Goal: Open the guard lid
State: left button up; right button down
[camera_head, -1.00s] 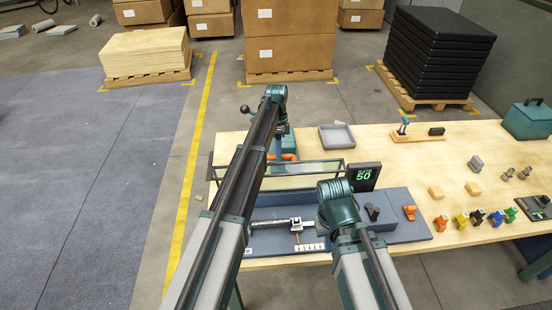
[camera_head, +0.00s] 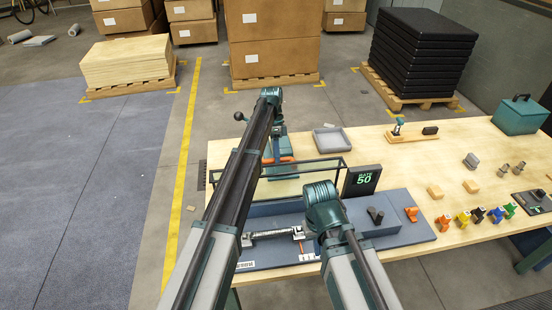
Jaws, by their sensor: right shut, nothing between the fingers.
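The guard lid (camera_head: 318,178), a dark thin frame with a clear pane, is at the back of the grey-blue fixture base (camera_head: 408,235). Its left part is hidden behind my left arm, and I cannot tell its exact tilt. A silver rod with a small bracket (camera_head: 298,232) lies along the front of the base. My right arm's teal end (camera_head: 323,207) is just in front of the lid's right part and covers some of the base. My right gripper is shut and empty, its fingertips mostly hidden.
A black display (camera_head: 363,181) reading 50 stands right of the lid. A grey tray (camera_head: 332,140) lies further back. Several coloured small pieces and wood blocks lie on the right of the wooden table (camera_head: 380,160).

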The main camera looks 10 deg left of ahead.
pick_arm(q)
jog(key=o, duration=0.3)
jog(key=shift+o, duration=0.2)
jog(key=shift+r, duration=0.1)
jog(key=p+v, duration=1.2)
jog(key=v, duration=0.1)
jog(key=shift+w+r, duration=0.15)
jog(key=shift+r, duration=0.1)
